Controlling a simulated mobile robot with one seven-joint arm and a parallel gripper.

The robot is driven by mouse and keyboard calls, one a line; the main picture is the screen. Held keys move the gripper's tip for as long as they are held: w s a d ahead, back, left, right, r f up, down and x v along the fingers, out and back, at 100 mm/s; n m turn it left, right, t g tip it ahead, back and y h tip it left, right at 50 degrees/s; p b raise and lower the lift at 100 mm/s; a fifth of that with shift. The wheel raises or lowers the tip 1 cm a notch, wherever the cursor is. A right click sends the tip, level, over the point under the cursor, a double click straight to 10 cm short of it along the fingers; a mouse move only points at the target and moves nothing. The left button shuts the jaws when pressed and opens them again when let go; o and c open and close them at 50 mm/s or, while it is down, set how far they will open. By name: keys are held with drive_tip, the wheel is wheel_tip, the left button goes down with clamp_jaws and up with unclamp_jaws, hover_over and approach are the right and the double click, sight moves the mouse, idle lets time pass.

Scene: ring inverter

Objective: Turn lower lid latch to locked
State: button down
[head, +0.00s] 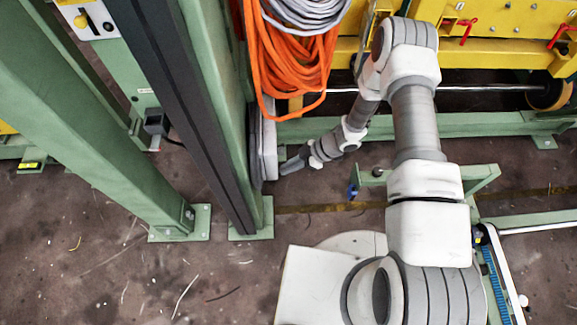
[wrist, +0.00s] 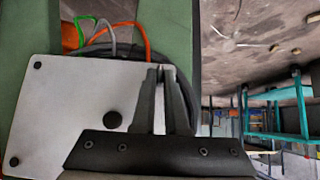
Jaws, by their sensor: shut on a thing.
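A pale grey box lid (wrist: 60,110) with dark round fasteners fills the left of the wrist view. In the head view the grey box (head: 263,148) is on the side of a green post, seen nearly edge-on. My gripper (wrist: 159,74) reaches across the lid's right part, its dark fingertips close together at the lid's far edge. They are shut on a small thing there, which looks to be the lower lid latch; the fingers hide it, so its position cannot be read. In the head view my gripper (head: 284,168) is beside the box's lower end.
Orange cables (head: 295,65) and a grey cable coil (head: 308,12) hang above the box. Green, orange and grey wires (wrist: 105,30) run beyond the lid. Green posts (head: 95,110) stand at left, a yellow machine (head: 510,25) at upper right. The lower-left floor is open.

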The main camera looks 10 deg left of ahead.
drive_tip(key=shift+s+t+b, duration=0.1)
drive_tip(key=shift+t+b, duration=0.2)
drive_tip(key=shift+t, duration=0.1)
drive_tip(key=n+t+y+b, duration=0.2)
drive_tip(key=n+t, duration=0.1)
drive_tip(key=s+f+n+t+y+b, duration=0.1)
drive_tip(key=n+t+y+b, duration=0.1)
drive_tip(key=t+b, duration=0.1)
drive_tip(key=n+t+y+b, duration=0.2)
drive_tip(key=n+t, duration=0.1)
drive_tip(key=t, duration=0.1)
drive_tip(key=shift+s+d+f+n, duration=0.2)
drive_tip(key=shift+s+f+n, duration=0.1)
drive_tip(key=shift+f, duration=0.1)
idle(0.9)
drive_tip(key=shift+y, duration=0.3)
drive_tip(key=c, duration=0.9)
unclamp_jaws()
drive_tip(key=shift+r, duration=0.1)
